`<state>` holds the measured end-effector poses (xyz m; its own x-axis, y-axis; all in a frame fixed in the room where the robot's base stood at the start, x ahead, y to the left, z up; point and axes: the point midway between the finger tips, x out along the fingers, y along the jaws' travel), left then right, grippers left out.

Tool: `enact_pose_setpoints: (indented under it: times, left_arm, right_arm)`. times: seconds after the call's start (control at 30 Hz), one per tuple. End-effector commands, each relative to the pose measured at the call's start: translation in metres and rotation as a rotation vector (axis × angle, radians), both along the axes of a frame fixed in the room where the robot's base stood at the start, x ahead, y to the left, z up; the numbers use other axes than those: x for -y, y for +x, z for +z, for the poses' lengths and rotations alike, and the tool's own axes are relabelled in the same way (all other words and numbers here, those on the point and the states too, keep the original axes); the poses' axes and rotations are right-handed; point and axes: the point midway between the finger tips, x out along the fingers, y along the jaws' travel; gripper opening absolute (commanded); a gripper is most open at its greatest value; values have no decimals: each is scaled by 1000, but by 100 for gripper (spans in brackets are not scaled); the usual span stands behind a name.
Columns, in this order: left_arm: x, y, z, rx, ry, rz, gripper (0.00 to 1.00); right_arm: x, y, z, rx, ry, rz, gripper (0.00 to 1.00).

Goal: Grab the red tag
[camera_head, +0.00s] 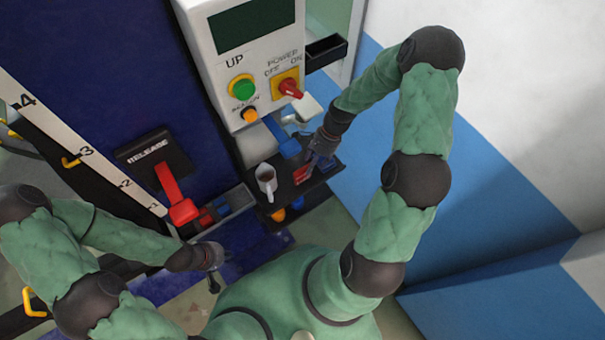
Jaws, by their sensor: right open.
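A small red tag (302,174) lies on the dark shelf (322,174) below the control box. My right gripper (312,164) reaches down to the shelf right beside the tag. It is open, and it partly hides the tag; I cannot tell whether they touch. My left gripper (213,268) is low in the picture, away from the tag and left of my green body. Its fingers are small and dark, so I cannot tell whether they are open or shut.
A white mug (266,182) with dark contents stands at the shelf's left. The control box (243,65) rises behind, with a red power switch (290,88). A red release lever (176,195) and a tray (228,205) of small items are left. The blue-and-white wall is right.

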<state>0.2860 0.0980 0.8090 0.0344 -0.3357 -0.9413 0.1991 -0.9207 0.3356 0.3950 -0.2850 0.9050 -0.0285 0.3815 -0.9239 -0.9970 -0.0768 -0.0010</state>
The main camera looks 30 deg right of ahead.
Motion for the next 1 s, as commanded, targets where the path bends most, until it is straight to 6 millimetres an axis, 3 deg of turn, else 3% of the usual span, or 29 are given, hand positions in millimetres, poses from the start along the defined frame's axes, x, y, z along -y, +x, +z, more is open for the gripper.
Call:
enact_pose_setpoints:
  times: [0.3,0.4,0.67,0.87,1.0]
  left_arm:
    - [0,0,0,0,0,0,0]
    - [0,0,-2,0,0,0,0]
    - [0,0,-2,0,0,0,0]
    - [0,0,-2,0,0,0,0]
    - [0,0,-2,0,0,0,0]
  right_arm:
    - [-46,-4,0,-1,1,6,53]
    - [-48,-5,-10,-3,2,2,53]
    - [-48,-4,-11,-1,1,1,53]
    - [-48,-4,-11,-1,1,1,2]
    - [-48,-4,-11,-1,1,1,0]
